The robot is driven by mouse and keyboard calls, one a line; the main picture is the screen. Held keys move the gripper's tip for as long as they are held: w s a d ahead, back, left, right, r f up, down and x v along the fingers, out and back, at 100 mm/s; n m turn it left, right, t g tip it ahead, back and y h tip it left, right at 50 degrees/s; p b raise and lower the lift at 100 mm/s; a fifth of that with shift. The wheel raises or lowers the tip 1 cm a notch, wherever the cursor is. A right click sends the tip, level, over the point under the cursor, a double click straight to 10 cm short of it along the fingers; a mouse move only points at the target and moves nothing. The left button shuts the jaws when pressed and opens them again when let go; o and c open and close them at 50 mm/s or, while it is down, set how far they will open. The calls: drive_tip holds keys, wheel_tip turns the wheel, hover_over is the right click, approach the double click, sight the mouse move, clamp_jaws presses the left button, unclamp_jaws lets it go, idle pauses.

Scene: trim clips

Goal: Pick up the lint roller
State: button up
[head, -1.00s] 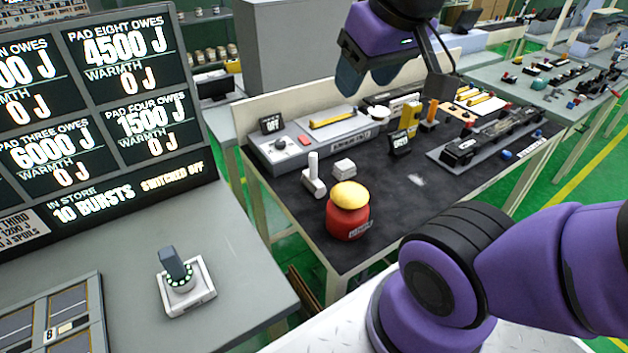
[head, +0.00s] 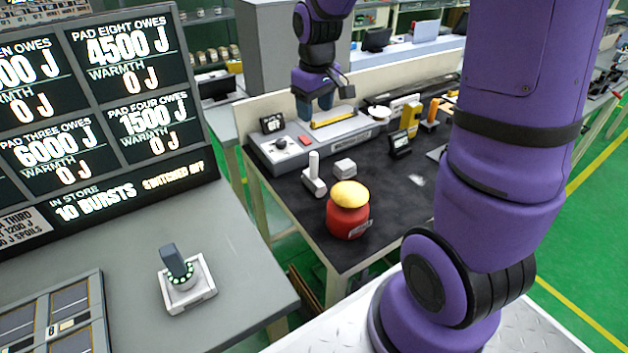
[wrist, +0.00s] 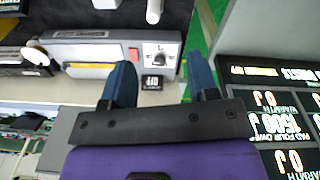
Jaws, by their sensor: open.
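A white upright handle on a pale grey foot (head: 313,173), which looks like the lint roller, stands on the dark mat of the workbench, left of a small white block. A white rounded end at the top edge of the wrist view (wrist: 154,10) appears to be part of it. My gripper (head: 315,104) is above the grey device at the back of the bench, behind and higher than the roller. Its two blue fingers are apart with nothing between them, as the wrist view (wrist: 163,78) also shows.
A red jar with a yellow top (head: 348,212) stands at the bench's front. The small white block (head: 345,167) sits close to the roller. The grey device (head: 325,137) has a knob and red switch. The display board (head: 110,110) rises at left.

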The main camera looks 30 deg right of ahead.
drive_tip(key=g, duration=0.1)
hover_over(314, 153)
drive_tip(key=shift+n, duration=0.3)
wheel_tip(314, 153, down, 8)
drive_tip(key=shift+r, duration=0.2)
wheel_tip(314, 153, down, 11)
drive_tip(key=shift+r, duration=0.1)
drive_tip(key=shift+s, duration=0.1)
clamp_jaws()
